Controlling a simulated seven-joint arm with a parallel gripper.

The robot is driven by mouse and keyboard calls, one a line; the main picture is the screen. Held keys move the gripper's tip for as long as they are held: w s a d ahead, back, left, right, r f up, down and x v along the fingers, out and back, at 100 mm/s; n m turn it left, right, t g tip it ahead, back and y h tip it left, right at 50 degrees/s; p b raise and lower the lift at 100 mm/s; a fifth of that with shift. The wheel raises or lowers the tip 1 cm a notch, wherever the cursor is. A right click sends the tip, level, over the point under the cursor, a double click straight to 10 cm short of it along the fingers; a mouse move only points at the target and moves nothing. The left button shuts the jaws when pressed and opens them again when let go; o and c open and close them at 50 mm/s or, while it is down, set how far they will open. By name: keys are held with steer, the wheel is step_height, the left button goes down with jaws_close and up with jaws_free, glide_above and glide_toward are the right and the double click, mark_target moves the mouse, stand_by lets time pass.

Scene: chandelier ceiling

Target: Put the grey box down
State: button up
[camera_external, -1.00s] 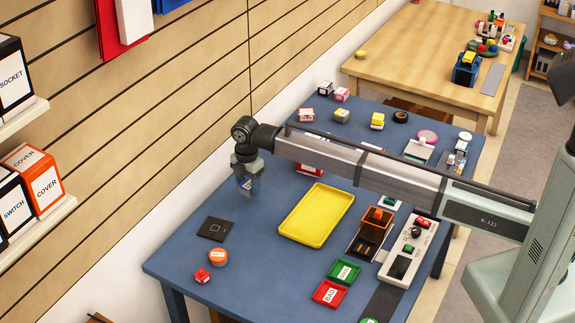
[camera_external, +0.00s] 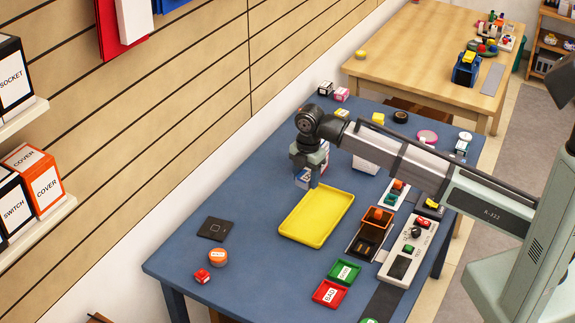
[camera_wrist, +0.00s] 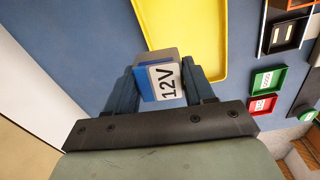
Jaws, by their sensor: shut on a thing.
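My gripper (camera_wrist: 164,90) is shut on the grey box (camera_wrist: 152,57), whose label reads "12V" in black on white and blue. In the wrist view the box sits between both fingers and overlaps a corner of the yellow tray (camera_wrist: 183,35). In the external view my gripper (camera_external: 312,176) hangs over the blue table just beyond the far end of the yellow tray (camera_external: 308,231). The box's label partly shows there beside the fingers. Its exact height above the table is unclear.
A black square pad (camera_external: 215,229), an orange round item (camera_external: 218,257) and a small red box (camera_external: 202,276) lie left of the tray. Green (camera_external: 344,271) and red (camera_external: 329,293) trays and a control panel (camera_external: 409,250) lie right. Table is clear between pad and tray.

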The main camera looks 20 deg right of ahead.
mark_target(318, 216)
steer(key=shift+n, duration=0.7)
steer(key=shift+s+d+f, duration=0.45)
steer(key=shift+d+f, duration=0.05)
steer(key=shift+f, duration=1.3)
steer(key=shift+s+d+f, duration=0.5)
steer(key=shift+d+f, duration=0.05)
steer(key=shift+f, duration=1.2)
steer(key=shift+s+d+f, duration=0.45)
steer(key=shift+d+f, duration=0.05)
steer(key=shift+f, duration=1.3)
steer(key=shift+f, duration=0.1)
steer(key=o, duration=1)
steer(key=shift+o, duration=0.2)
step_height(318, 216, up, 12)
